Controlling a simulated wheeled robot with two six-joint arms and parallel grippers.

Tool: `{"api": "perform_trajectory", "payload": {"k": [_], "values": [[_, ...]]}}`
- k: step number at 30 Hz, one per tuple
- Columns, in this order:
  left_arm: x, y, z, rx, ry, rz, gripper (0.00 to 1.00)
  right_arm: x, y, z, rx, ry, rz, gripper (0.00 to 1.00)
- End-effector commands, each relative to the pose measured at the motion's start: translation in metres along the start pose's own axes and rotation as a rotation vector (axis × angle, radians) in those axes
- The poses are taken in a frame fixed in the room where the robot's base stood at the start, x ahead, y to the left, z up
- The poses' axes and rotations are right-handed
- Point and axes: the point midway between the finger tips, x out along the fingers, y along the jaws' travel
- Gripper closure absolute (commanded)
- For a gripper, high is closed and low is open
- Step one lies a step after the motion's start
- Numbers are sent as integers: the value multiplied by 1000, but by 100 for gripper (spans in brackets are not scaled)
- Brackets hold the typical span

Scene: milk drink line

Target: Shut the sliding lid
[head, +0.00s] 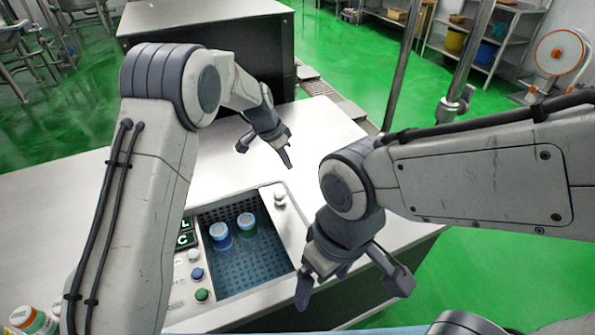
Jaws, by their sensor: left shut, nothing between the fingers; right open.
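The sliding lid (291,222) is a pale panel with a small round knob (279,198). It lies at the right side of a recessed bay (250,272) in the white counter. The bay is open, and its blue perforated inside shows. My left gripper (286,158) is shut and empty, above the counter beyond the lid knob. My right gripper (350,286) is open and empty, near the lid's front right end. It hides part of the lid and bay edge.
A control panel with a green display (186,239), a blue button (197,274) and a green button (202,295) lies left of the bay. Several bottles (35,319) stand at the lower left. The counter (240,168) behind the bay is clear.

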Motion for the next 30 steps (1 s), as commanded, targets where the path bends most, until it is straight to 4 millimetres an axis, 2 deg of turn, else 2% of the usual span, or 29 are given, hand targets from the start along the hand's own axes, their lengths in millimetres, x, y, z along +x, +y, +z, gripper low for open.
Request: {"api": "perform_trajectory", "payload": {"k": [14, 21, 25, 30], "values": [[95, 3, -3, 6, -3, 4, 100, -4, 0, 0, 0, 0, 0, 9], [85, 2, 26, 2, -1, 2, 100, -8, -1, 0, 0, 0, 0, 9], [82, 1, 35, 1, -1, 1, 100, -9, -1, 0, 0, 0, 0, 9], [82, 1, 37, 3, 0, 1, 100, -9, -1, 0, 0, 0, 0, 9]]}}
